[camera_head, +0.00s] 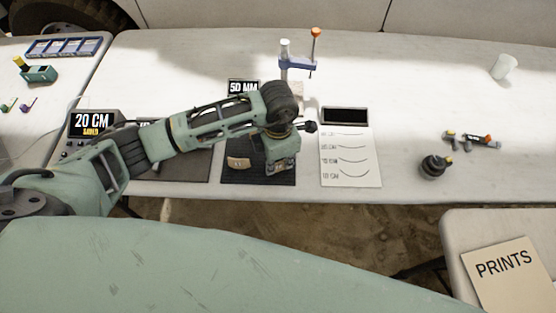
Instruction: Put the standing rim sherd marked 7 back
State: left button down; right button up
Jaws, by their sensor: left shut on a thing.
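My left gripper (281,168) is low over the right part of a black mat (262,180) on the table, pointing down. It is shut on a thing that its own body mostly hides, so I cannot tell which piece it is. A small brown sherd (238,162) lies on the mat just left of the gripper. No mark 7 can be read on any piece. My right gripper is not in view.
A clamp stand (297,64) with an orange knob is behind the gripper. A white chart sheet (350,160) with curves lies to the right. A "20 CM" display (92,122) is at left.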

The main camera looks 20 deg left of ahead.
aim_at(278, 162)
pick_arm(q)
jog(key=shift+f, duration=0.15)
jog(key=c, duration=2.4)
grip_release()
jog(key=o, duration=0.5)
jog(key=shift+c, duration=0.2)
jog(key=shift+r, duration=0.3)
notch_tip(278, 162, up, 12)
jog(key=b, duration=0.2)
jog(key=shift+f, duration=0.15)
